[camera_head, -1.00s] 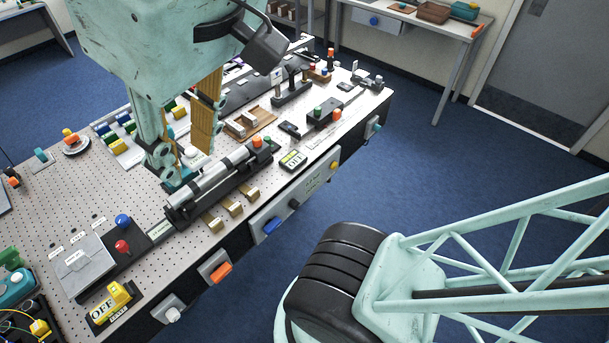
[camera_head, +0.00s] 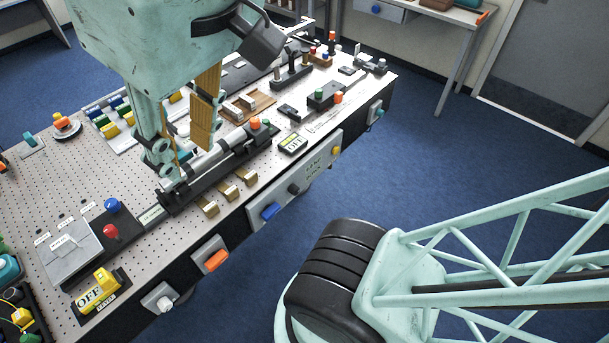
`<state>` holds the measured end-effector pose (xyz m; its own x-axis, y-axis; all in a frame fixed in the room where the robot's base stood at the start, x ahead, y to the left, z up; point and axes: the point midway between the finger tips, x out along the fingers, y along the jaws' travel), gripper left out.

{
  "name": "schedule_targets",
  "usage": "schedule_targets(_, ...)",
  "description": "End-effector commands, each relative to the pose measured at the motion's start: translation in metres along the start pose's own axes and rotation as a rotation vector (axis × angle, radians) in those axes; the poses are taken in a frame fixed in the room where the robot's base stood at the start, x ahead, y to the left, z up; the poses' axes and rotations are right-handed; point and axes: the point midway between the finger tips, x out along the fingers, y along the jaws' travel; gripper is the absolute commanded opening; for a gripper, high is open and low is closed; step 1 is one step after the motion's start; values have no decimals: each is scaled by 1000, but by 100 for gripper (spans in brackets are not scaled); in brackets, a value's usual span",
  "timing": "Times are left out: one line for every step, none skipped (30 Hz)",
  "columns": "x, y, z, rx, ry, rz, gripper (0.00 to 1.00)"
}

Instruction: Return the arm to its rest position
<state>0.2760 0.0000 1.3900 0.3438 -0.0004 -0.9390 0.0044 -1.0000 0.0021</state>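My arm comes in from the top of the head view, and my gripper (camera_head: 184,160) hangs over the pipe test table (camera_head: 150,185). Its pale green linkages and tan finger pads point down above the black and silver pipe assembly (camera_head: 215,160). The two fingers look spread apart, with nothing visible between them. The fingertips overlap the pipe assembly in the picture, and I cannot tell how high above it they are. My pale green forearm lattice and black joint fill the lower right.
Left of the gripper are a red knob (camera_head: 110,231), a blue knob (camera_head: 112,205) and a yellow OFF switch (camera_head: 103,278). Brass brackets (camera_head: 227,190) and an orange switch (camera_head: 215,260) line the front edge. The blue floor (camera_head: 400,180) to the right is clear. A side bench (camera_head: 440,18) stands at the back.

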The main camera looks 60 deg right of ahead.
Motion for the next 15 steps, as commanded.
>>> schedule_targets(15, 0, 10, 9, -11, -1, 28)
schedule_targets(19, 0, 11, 9, -11, -1, 28)
schedule_targets(23, 0, 13, 9, -11, -1, 28)
schedule_targets(26, 0, 14, 9, -11, -1, 28)
schedule_targets(30, 0, 15, 9, -11, -1, 28)
schedule_targets(34, 0, 17, 9, -11, -1, 28)
schedule_targets(38, 0, 18, 9, -11, -1, 28)
schedule_targets(41, 0, 20, 9, -11, -1, 28)
schedule_targets(46, 0, 21, 9, -11, -1, 28)
schedule_targets(49, 0, 22, 9, -11, -1, 28)
schedule_targets(52, 0, 24, 9, -11, -1, 28)
schedule_targets(57, 0, 25, 9, -11, -1, 28)
schedule_targets(60, 0, 27, 9, -11, -1, 28)
schedule_targets(63, 0, 28, 9, -11, -1, 28)
schedule_targets(67, 0, 29, 9, -11, -1, 28)
